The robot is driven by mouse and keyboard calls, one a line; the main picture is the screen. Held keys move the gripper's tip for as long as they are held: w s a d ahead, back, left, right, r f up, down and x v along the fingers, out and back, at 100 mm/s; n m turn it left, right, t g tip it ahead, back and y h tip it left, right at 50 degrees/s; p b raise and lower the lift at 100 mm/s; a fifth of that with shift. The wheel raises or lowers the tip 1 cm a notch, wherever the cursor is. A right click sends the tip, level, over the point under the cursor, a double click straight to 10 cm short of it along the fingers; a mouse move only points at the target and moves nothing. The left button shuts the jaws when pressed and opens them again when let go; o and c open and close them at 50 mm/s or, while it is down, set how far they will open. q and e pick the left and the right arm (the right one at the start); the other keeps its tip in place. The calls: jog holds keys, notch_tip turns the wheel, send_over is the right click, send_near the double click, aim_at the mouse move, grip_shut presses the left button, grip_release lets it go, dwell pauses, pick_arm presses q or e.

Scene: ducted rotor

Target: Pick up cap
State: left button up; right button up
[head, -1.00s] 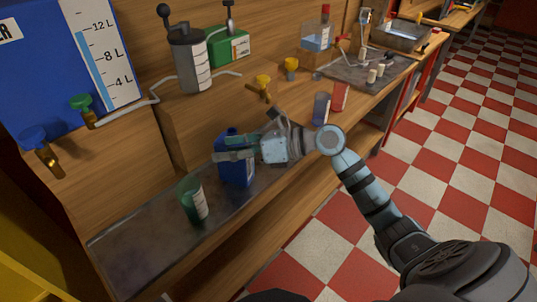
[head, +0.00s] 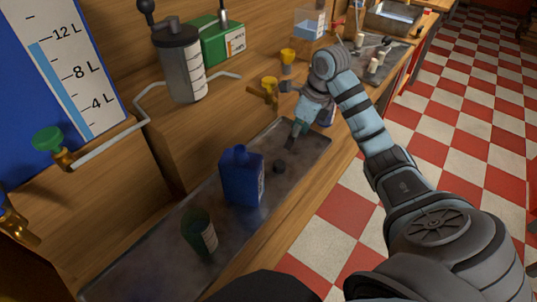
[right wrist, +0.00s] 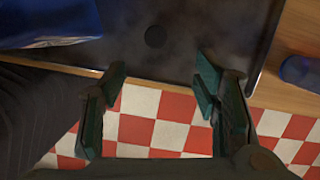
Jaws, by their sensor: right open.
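A small dark round cap (head: 279,166) lies on the grey metal tray (head: 150,262), just right of the blue bottle (head: 243,178). In the right wrist view the cap (right wrist: 155,37) shows beyond the fingertips, roughly midway between them. My right gripper (head: 293,140) is a little beyond the cap in the head view, apart from it. In the right wrist view its two green fingers (right wrist: 162,74) are spread with nothing between them. My left gripper is in neither current view.
A blue object (right wrist: 302,73) lies right of the tray in the wrist view. Yellow and green valves, a grey canister (head: 182,65) and a green box (head: 215,38) line the back.

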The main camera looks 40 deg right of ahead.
jog(key=b, duration=0.7)
send_over(280, 163)
jog(key=s, duration=0.3)
jog(key=f, duration=0.7)
jog(key=shift+w+d+f, duration=0.25)
jog(key=shift+d+f, duration=0.05)
jog(key=shift+f, duration=0.1)
jog(key=b+x, duration=0.1)
jog(key=x, duration=0.1)
jog(key=w+b+x, duration=0.1)
jog(key=x, duration=0.2)
jog(key=shift+r+b, duration=0.1)
jog(key=shift+b, duration=0.25)
jog(key=shift+f, duration=0.25)
pick_arm(q)
notch_tip(280, 163, down, 10)
jog(key=s, duration=0.1)
jog(key=shift+f, duration=0.15)
pick_arm(e)
jog(key=c, duration=0.9)
pick_arm(q)
jog(key=shift+s, duration=0.1)
pick_arm(e)
jog(key=shift+r, duration=0.15)
